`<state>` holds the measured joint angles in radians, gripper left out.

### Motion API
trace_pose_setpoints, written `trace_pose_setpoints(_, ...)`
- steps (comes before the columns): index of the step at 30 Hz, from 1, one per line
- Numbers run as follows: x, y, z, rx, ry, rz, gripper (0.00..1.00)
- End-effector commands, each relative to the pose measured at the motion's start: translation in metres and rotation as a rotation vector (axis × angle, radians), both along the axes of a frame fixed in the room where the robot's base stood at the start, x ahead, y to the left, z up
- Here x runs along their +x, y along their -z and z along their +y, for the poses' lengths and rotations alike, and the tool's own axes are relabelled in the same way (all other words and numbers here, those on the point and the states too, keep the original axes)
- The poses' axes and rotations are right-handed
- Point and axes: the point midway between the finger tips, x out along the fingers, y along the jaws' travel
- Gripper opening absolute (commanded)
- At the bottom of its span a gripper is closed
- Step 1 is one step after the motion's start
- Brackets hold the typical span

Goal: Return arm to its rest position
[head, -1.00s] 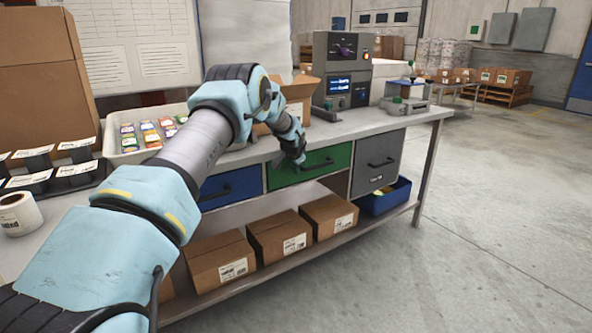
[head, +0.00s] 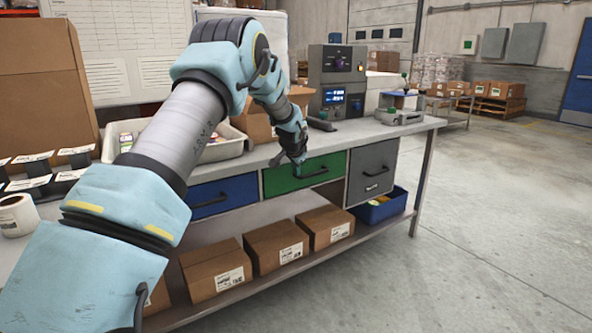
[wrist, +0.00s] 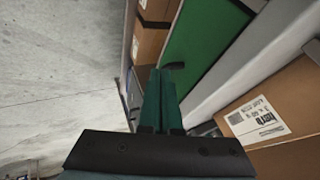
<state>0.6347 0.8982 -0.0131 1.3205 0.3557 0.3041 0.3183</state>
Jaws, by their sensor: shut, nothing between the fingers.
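My arm reaches across the head view from the lower left, bent at the elbow, with its end pointing down at the front edge of the workbench (head: 225,172). My gripper (head: 297,163) hangs in front of the top of the green drawer (head: 285,182). Its fingers also show in the wrist view (wrist: 166,72), together and empty, with the green drawer front (wrist: 205,45) beyond them. The drawer looks closed. I cannot tell from these views whether the fingertips touch its dark handle (head: 314,173).
A blue drawer (head: 235,190) and a grey drawer (head: 372,165) flank the green one. Cartons (head: 277,243) stand on the lower shelf beside a blue bin (head: 378,212). The floor at right is clear.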

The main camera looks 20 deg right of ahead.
Motion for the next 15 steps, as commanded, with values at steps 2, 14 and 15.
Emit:
trace_pose_setpoints(2,-0.006,-0.008,0.003,0.0,0.0,0.0,0.0)
trace_pose_setpoints(14,-0.014,-0.026,0.026,-0.002,-0.038,0.021,0.0)
trace_pose_setpoints(15,-0.016,-0.032,0.041,-0.005,-0.066,0.036,0.0)
